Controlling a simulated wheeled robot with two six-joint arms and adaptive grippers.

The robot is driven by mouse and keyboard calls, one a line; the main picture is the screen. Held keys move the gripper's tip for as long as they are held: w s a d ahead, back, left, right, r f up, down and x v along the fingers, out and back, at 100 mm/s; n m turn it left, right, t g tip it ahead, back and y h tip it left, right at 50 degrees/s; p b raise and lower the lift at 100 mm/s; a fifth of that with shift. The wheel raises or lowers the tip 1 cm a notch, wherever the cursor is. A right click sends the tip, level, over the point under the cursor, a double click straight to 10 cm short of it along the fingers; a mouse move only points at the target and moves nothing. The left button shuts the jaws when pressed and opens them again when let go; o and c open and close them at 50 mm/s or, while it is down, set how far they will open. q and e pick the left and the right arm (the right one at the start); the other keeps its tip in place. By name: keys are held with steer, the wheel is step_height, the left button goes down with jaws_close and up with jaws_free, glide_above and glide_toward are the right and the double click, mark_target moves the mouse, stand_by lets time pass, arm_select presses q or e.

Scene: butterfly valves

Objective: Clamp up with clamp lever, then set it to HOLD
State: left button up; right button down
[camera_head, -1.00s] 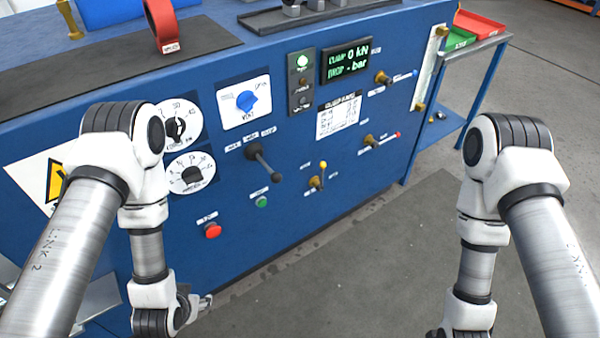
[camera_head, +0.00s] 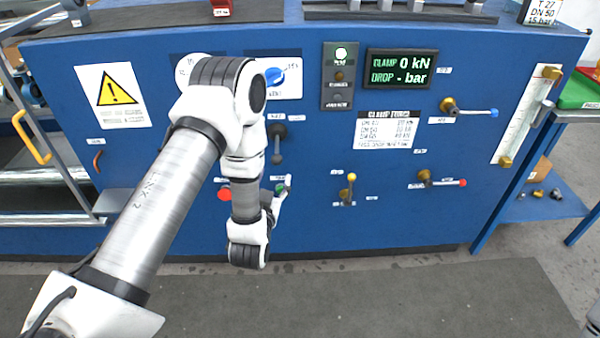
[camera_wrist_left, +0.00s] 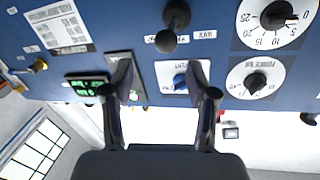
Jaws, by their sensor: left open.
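A black lever with a ball knob (camera_head: 277,158) sticks out of the blue panel (camera_head: 330,225). I take it for the clamp lever, but its labels are too small to read. In the left wrist view, which is upside down, the black lever (camera_wrist_left: 166,40) lies beyond the fingertips. My left gripper (camera_head: 284,190) is in front of the panel, below and apart from the lever. In the left wrist view its fingers (camera_wrist_left: 160,72) are spread with nothing between them. The display (camera_head: 401,69) reads clamp 0 kN and drop - bar.
A red button (camera_head: 224,194) and a green button (camera_head: 281,189) are below. A yellow-tipped lever (camera_head: 350,189), blue-tipped handle (camera_head: 480,112) and red-tipped handle (camera_head: 450,182) are to the right.

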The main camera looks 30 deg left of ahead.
mark_target(276, 163)
arm_select(q)
steer(key=x, duration=0.8)
steer(key=shift+w+a+f, duration=0.1)
steer(key=shift+a, duration=0.35)
jaws_close()
